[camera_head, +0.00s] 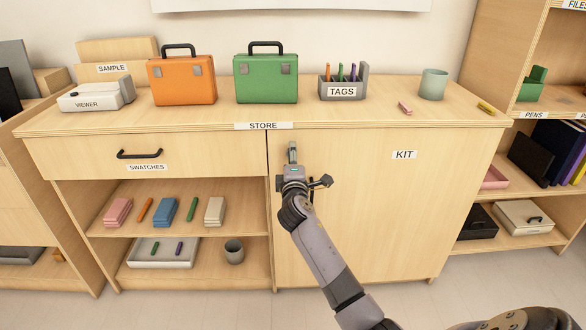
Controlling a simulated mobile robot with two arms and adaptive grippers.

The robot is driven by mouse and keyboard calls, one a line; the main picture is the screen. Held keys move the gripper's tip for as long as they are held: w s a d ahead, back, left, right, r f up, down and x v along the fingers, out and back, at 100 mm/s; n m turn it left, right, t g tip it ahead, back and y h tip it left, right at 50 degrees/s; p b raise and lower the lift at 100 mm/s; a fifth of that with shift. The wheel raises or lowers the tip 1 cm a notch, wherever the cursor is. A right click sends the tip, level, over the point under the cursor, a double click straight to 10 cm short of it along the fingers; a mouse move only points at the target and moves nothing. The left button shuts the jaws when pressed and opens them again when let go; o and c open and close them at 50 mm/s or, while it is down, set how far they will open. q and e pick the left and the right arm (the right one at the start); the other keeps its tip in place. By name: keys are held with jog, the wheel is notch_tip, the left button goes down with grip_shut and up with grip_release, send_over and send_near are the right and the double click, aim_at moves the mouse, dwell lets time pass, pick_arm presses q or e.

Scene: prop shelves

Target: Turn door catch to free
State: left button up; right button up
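The door catch (292,149) is a small grey upright piece near the top left edge of the cabinet door (380,220) labelled KIT. My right gripper (293,172) is in front of the door, just below the catch in the picture. Its arm comes in from the lower right. The gripper hides the lower part of the catch area, and I cannot tell whether it touches the catch. A dark part of the gripper sticks out to the right, but its fingertips do not show clearly. The door appears closed. My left gripper is not in view.
On the cabinet top stand an orange case (182,81), a green case (266,79), a TAGS holder (343,92) and a cup (433,84). Left of the door are a SWATCHES drawer (200,158) and open shelves (150,190). The door front is otherwise clear.

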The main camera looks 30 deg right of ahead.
jog(key=v, duration=1.1)
jog(key=shift+s, duration=0.3)
jog(key=shift+a, duration=0.1)
